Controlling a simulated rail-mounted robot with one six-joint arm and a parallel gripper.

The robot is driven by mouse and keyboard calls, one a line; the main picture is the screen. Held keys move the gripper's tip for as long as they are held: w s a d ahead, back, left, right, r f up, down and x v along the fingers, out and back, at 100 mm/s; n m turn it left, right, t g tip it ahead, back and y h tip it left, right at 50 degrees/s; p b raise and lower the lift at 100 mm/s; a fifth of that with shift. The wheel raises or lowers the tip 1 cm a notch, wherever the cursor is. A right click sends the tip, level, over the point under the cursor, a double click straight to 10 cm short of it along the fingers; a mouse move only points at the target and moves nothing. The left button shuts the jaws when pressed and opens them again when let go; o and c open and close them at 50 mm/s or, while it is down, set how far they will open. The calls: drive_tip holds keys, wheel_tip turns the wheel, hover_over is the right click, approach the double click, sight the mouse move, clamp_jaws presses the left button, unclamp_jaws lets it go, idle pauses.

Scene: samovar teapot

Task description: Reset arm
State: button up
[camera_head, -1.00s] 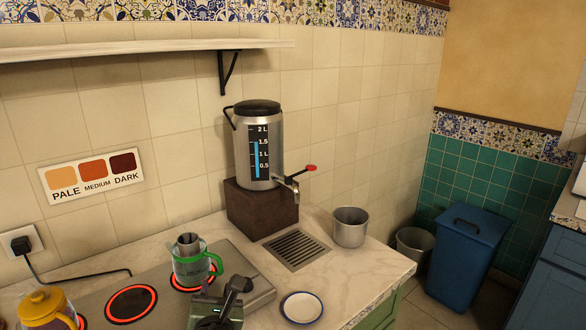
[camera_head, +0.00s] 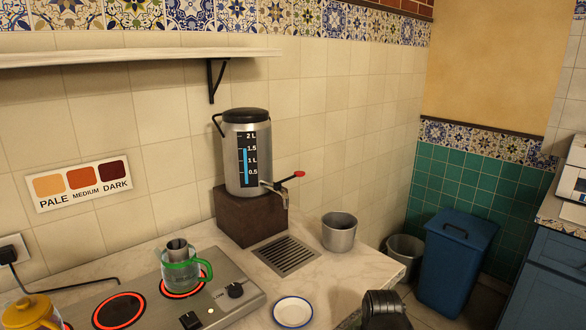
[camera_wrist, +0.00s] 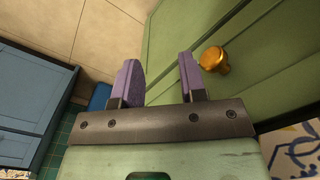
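My gripper (camera_wrist: 157,70) shows in the wrist view with its two purple fingers apart and nothing between them. It is in front of a green cabinet door (camera_wrist: 255,95) with a brass knob (camera_wrist: 214,60); the knob is to the right of the fingers, not between them. In the head view only a dark part of my arm shows at the bottom edge, right of the saucer, and the fingers are hidden. The samovar (camera_head: 246,155) stands upright on a brown block. A glass pot with a green handle (camera_head: 181,268) and a metal insert sits on a glowing burner.
A yellow-lidded pot (camera_head: 30,314) is at the lower left. A white saucer (camera_head: 292,311), a drain grille (camera_head: 286,254) and a metal cup (camera_head: 339,232) are on the counter. A blue bin (camera_head: 456,262) and a metal bucket (camera_head: 404,252) stand beyond the counter's right end.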

wheel_tip(320, 180, up, 16)
drive_tip(key=p, duration=1.3)
